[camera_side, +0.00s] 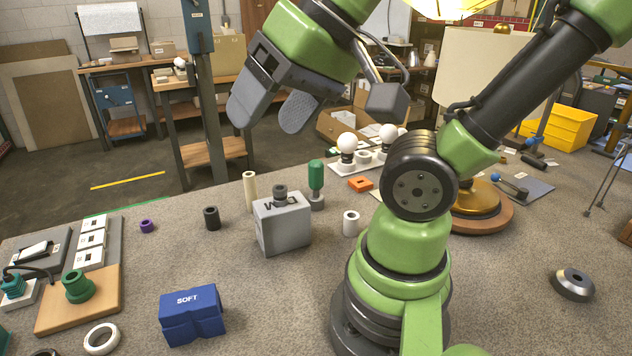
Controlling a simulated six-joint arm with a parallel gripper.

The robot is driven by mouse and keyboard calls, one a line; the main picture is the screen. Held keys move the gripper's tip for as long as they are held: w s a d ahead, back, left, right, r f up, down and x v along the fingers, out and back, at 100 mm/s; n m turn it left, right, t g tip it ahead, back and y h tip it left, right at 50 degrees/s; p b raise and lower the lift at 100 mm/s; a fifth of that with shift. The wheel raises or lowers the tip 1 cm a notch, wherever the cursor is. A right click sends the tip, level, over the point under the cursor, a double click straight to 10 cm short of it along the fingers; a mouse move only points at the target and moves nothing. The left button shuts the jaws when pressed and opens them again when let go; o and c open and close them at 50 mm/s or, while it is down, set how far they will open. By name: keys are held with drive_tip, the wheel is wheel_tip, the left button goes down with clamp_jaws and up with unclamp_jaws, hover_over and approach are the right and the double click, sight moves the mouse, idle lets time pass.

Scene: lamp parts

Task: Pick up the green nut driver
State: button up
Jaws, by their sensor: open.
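The green nut driver (316,176) appears to be the upright green-handled piece near the middle of the table. Its lower end sits in or on a small grey holder (316,202), and its tip is hidden. My gripper (272,118) is in the upper part of the view with its two grey fingers apart and nothing between them. It is above the table and up and to the left of the green handle in the picture, not touching it.
A grey block (284,226) stands just in front of the green handle. A cream post (250,191), an orange piece (360,184), a white ring (350,224) and white bulbs (347,143) are nearby. A blue SOFT block (193,316) lies at front left. The front middle is clear.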

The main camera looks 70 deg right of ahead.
drive_tip(key=w+d+m+g+h, duration=0.2)
drive_tip(key=w+d+m, duration=0.4)
drive_tip(key=d+m, duration=0.15)
drive_tip(key=m+g, duration=0.5)
drive_tip(key=m, duration=1.4)
hover_over(316, 173)
drive_tip(key=w, duration=0.1)
drive_tip(key=shift+n, duration=0.25)
drive_tip(key=f, duration=0.9)
drive_tip(key=d+f, duration=0.1)
drive_tip(key=f, duration=0.4)
drive_tip(key=shift+f, duration=0.2)
wheel_tip(316, 173, down, 4)
drive_tip(key=shift+s+d+f, duration=0.1)
drive_tip(key=shift+f, duration=0.15)
drive_tip(key=f, duration=0.5)
drive_tip(key=shift+s+d+f, duration=0.1)
drive_tip(key=shift+d+f, duration=0.1)
drive_tip(key=shift+f, duration=0.15)
drive_tip(key=shift+c, duration=0.2)
drive_tip(key=c, duration=1)
